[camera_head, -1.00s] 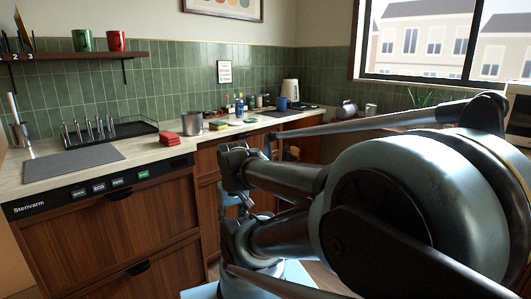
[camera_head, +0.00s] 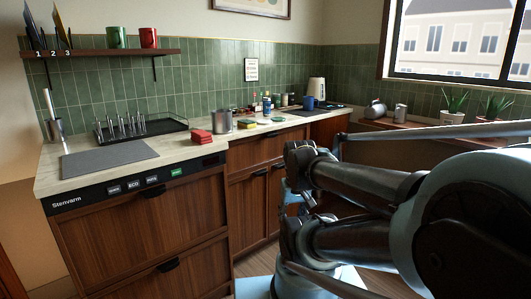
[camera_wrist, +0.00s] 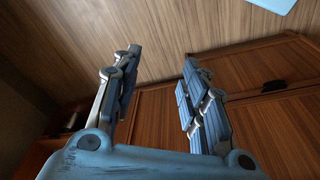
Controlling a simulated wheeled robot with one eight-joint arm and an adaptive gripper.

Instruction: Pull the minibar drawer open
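My gripper (camera_wrist: 162,58) is open and empty in the wrist view, with its two fingers well apart. In the head view my arm links cover most of it. Wooden fronts with black handles line the counter; no label says which is the minibar drawer. The left unit has an upper front (camera_head: 148,228) with a handle (camera_head: 153,191) and a lower front with a handle (camera_head: 168,265). Both look closed. The wrist view shows wooden fronts (camera_wrist: 275,130) beyond the fingertips and one dark handle (camera_wrist: 273,86) to their right. No finger touches a handle.
The left unit has a black Stenvarm control strip (camera_head: 130,186). The counter above holds a dish rack (camera_head: 140,128), red cloths (camera_head: 201,136), a metal pot (camera_head: 221,121) and a blue mug (camera_head: 307,103). Other cabinet fronts (camera_head: 256,200) stand right of it. Plants stand at the window.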

